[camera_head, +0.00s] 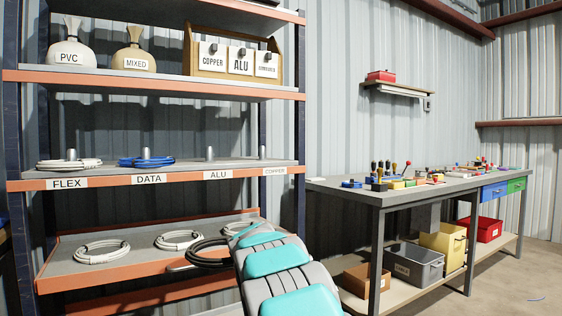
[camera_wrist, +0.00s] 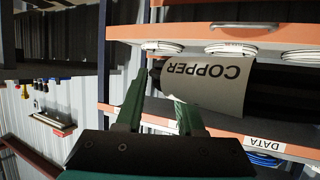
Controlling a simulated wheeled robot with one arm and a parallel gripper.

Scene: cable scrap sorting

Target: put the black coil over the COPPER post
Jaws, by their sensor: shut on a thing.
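The black coil (camera_head: 203,253) is in front of the lower shelf, its right part hidden behind my arm. In the wrist view the coil (camera_wrist: 285,85) is large and close, with a tag (camera_wrist: 208,84) reading COPPER, upside down. My gripper (camera_wrist: 160,88) is shut on one end of it; the head view hides the gripper behind my arm. The COPPER post (camera_head: 262,152) is small and at the right end of the middle shelf, above its COPPER label (camera_head: 275,171). It looks bare.
The FLEX post (camera_head: 71,154) has a white coil and the DATA post (camera_head: 146,153) a blue one. The ALU post (camera_head: 209,153) is bare. White coils (camera_head: 102,251) lie on the lower shelf. A workbench (camera_head: 400,192) with bins below stands to the right.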

